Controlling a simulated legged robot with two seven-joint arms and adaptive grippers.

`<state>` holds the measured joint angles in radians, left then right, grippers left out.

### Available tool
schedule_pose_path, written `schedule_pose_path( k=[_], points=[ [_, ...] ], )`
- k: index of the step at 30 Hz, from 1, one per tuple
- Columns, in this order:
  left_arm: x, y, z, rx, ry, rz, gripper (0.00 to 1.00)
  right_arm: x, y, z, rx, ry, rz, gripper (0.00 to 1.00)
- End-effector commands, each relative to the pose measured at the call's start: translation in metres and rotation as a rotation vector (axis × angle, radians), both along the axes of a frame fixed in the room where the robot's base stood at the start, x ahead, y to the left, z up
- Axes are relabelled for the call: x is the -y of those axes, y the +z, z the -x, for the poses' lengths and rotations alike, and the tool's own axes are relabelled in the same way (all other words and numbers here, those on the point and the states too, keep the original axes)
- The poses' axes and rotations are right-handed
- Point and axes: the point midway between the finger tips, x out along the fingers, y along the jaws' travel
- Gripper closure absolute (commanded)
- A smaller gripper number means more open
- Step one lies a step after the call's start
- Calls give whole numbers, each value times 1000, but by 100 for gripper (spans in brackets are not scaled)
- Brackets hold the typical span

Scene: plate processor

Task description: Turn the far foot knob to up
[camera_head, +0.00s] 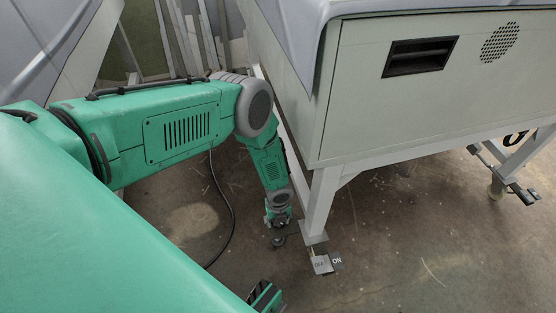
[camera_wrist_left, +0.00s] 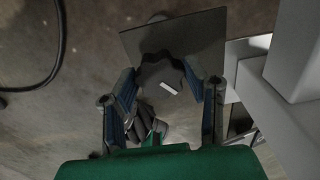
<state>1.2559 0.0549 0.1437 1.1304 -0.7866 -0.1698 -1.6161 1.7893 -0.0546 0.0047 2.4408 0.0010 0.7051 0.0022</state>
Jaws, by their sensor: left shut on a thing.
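My left gripper (camera_head: 277,225) reaches down to the floor beside the machine's leg in the head view. In the left wrist view its two blue-grey fingers (camera_wrist_left: 160,74) stand on either side of a dark, lobed foot knob (camera_wrist_left: 152,72) and are shut on it. A dark square plate (camera_wrist_left: 205,38) lies beneath and behind the knob. In the head view the knob (camera_head: 279,242) is small, dark and partly hidden below the gripper.
A pale machine cabinet (camera_head: 370,105) stands close to the right of my left arm. Its leg (camera_head: 321,200) comes down beside the gripper, with a foot tab (camera_head: 322,265) marked OFF and ON. A black cable (camera_head: 232,215) lies left. Another leg (camera_head: 520,155) stands right.

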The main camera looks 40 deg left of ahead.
Motion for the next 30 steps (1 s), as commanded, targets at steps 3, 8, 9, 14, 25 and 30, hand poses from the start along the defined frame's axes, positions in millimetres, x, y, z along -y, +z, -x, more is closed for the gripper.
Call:
schedule_pose_path(
  k=[3,8,9,14,25,30],
  points=[
    [1,-1,2,-3,108,0,88,0,0,0,0,0,0,39],
    [1,-1,1,-3,261,0,88,0,0,0,0,0,0,39],
    [1,-1,1,-3,299,0,88,0,0,0,0,0,0,39],
    [1,-1,1,-3,450,0,88,0,0,0,0,0,0,39],
    [3,-1,0,-2,801,1,88,0,0,0,0,0,0,39],
    [3,-1,0,-1,962,2,88,0,0,0,0,0,0,39]
  ],
)
